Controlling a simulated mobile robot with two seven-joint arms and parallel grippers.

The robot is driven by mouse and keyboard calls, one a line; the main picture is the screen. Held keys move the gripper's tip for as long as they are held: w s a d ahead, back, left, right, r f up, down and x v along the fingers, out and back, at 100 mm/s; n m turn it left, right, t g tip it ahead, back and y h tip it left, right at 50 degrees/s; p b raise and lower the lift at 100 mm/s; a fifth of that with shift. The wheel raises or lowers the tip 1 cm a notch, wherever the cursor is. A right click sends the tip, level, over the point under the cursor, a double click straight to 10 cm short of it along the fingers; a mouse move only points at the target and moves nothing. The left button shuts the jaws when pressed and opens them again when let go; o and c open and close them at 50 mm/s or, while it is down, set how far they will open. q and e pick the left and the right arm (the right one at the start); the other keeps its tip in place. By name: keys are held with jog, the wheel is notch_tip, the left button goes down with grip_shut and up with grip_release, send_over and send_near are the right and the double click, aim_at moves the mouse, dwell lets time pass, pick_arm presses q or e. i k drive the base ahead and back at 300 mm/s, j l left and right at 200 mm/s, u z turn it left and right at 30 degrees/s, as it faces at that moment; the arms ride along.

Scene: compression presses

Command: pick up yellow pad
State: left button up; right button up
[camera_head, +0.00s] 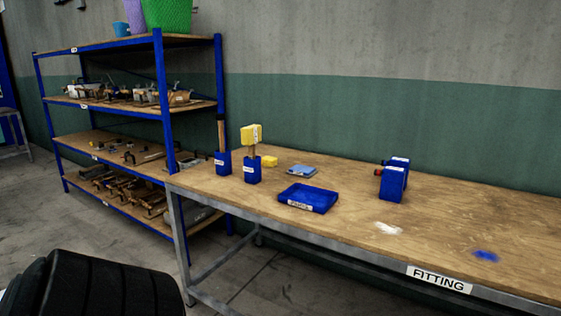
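A small yellow block (270,161) lies on the wooden workbench (345,178), toward its left back part. A larger yellow piece (251,134) with a white label sits atop an upright tool in a blue holder (252,171), just left of the small block. I cannot tell which of the two is the yellow pad. Neither gripper shows in the head view.
A blue box (307,198) lies in front of the yellow items, with a grey-blue flat item (301,171) behind it. Another blue holder (222,163) stands at left, and a blue block (393,180) at right. A loaded shelf rack (160,41) stands left of the bench.

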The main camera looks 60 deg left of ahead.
aim_at(268, 160)
jog(key=k+j+z, duration=0.15)
jog(key=j, duration=0.3)
jog(key=j+z, duration=0.15)
jog(key=j, duration=0.3)
jog(key=k+j, duration=0.1)
jog(key=j, duration=0.25)
jog(key=k+j, duration=0.1)
jog(key=j, duration=0.3)
jog(key=k+j+z, duration=0.1)
jog(key=j, duration=0.25)
jog(key=k+j, duration=0.15)
jog(key=j, duration=0.2)
jog(key=k+j+z, duration=0.1)
jog(key=j, duration=0.25)
